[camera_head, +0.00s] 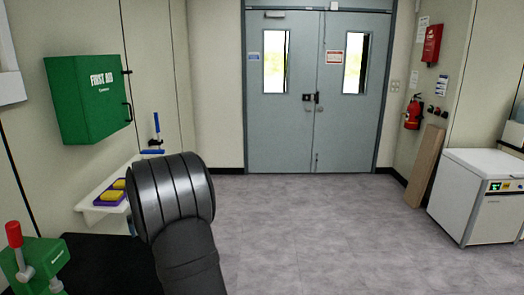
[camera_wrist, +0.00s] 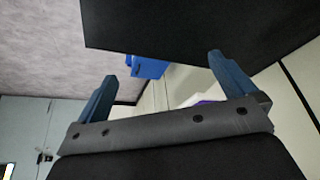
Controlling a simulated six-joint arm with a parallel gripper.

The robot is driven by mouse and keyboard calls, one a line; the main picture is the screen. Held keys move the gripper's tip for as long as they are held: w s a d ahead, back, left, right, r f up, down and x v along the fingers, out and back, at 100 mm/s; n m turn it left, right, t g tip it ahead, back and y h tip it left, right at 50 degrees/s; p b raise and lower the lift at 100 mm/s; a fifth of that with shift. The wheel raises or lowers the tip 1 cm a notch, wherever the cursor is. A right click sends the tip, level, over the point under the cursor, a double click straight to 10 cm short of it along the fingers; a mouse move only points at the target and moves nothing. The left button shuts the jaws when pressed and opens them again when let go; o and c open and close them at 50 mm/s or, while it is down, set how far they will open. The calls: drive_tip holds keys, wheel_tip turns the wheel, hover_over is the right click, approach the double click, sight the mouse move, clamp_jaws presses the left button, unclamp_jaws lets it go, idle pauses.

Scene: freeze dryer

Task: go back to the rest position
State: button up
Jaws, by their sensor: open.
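My gripper (camera_wrist: 163,82) shows in the wrist view with its two blue fingers spread wide apart. Nothing is between them and it holds nothing. Behind the fingers lie a dark flat surface (camera_wrist: 200,28) at the top and a blue object (camera_wrist: 148,67) near its edge. In the head view a thick black section of my arm (camera_head: 178,195) rises at the lower left middle, and the gripper itself is not visible there.
At left are a green first aid box (camera_head: 88,98), a white shelf (camera_head: 92,214) with yellow sponges, and a green device with a red knob (camera_head: 35,262). A white cabinet (camera_head: 470,190) stands right. Grey double doors (camera_head: 318,130) are at the back. The middle floor (camera_head: 310,220) is clear.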

drive_tip(key=shift+w+d+f, duration=0.2)
drive_tip(key=shift+d+f, duration=0.7)
drive_tip(key=shift+d, duration=0.25)
drive_tip(key=s+a+r+n, duration=0.1)
drive_tip(key=s+a+r, duration=0.2)
drive_tip(key=a+r, duration=0.3)
drive_tip(key=s+a+r+n, duration=0.1)
drive_tip(key=s+a+r, duration=0.1)
drive_tip(key=a+r, duration=0.5)
drive_tip(key=shift+s+a+g+y, duration=0.3)
drive_tip(key=shift+s+a+y, duration=0.1)
drive_tip(key=shift+a, duration=0.65)
